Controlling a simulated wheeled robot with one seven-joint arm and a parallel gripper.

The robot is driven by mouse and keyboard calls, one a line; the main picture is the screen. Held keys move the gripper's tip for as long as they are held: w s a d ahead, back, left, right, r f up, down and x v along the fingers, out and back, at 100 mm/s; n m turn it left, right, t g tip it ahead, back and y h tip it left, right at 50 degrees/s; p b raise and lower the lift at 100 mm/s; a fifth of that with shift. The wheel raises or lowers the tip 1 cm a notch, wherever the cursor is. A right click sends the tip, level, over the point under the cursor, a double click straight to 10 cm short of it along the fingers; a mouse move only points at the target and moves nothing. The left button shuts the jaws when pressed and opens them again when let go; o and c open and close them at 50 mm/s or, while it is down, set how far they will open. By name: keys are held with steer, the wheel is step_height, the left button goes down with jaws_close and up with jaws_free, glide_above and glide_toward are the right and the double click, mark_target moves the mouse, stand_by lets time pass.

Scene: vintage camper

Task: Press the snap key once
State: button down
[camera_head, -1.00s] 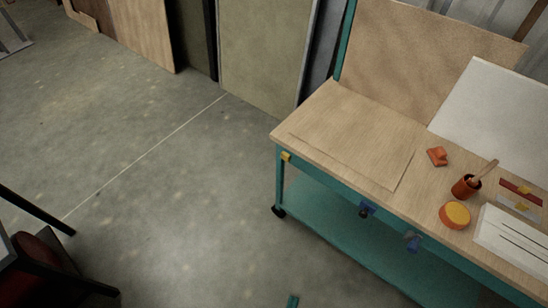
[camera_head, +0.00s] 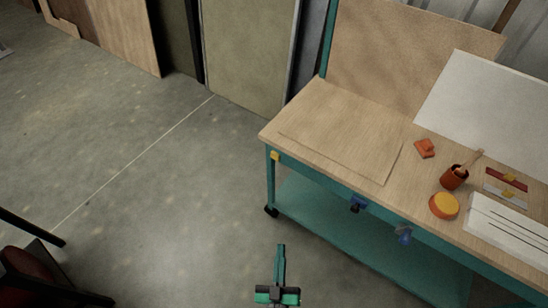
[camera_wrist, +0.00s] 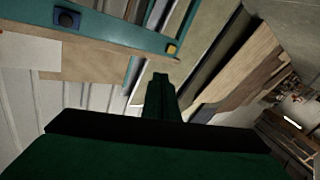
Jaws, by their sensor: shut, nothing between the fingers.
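No part is labelled as the snap key, so I cannot tell for certain which it is. A small blue fitting with a dark knob (camera_head: 358,203) sits on the bench's teal front rail; a similar one shows in the wrist view (camera_wrist: 66,18). A second blue fitting (camera_head: 403,234) is further right along the rail. A small yellow block (camera_head: 275,156) is at the rail's left end; it also shows in the wrist view (camera_wrist: 171,48). My green gripper (camera_head: 281,248) is shut and empty, left of and apart from the bench in the head view; its fingers show in the wrist view (camera_wrist: 160,80).
The wooden-topped bench (camera_head: 320,108) holds an orange block (camera_head: 425,148), a brown pot (camera_head: 454,177), a yellow-topped round pad (camera_head: 444,205) and a white slab (camera_head: 512,226). A dark red chair (camera_head: 38,275) stands at the lower left. The floor between is clear.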

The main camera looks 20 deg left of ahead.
mark_target(275, 157)
steer(key=w+a+n+y, duration=0.2)
steer(key=w+a, duration=0.5)
steer(key=w, duration=0.4)
steer(key=w+a+n+t+y, duration=0.1)
steer(key=w+a+n+y, duration=0.2)
steer(key=w+a, duration=0.5)
steer(key=w, duration=0.4)
steer(key=shift+w+a+f+t, duration=0.15)
steer(key=shift+w+f+t, duration=0.05)
steer(key=shift+f+t, duration=0.15)
steer(key=w+d, duration=0.3)
steer(key=w, duration=0.5)
steer(key=shift+w, duration=0.15)
steer(key=shift+w+d, duration=0.15)
steer(key=shift+w, duration=0.05)
stand_by(0.6)
steer(key=shift+w, duration=0.2)
steer(key=shift+s+d, duration=0.1)
stand_by(0.3)
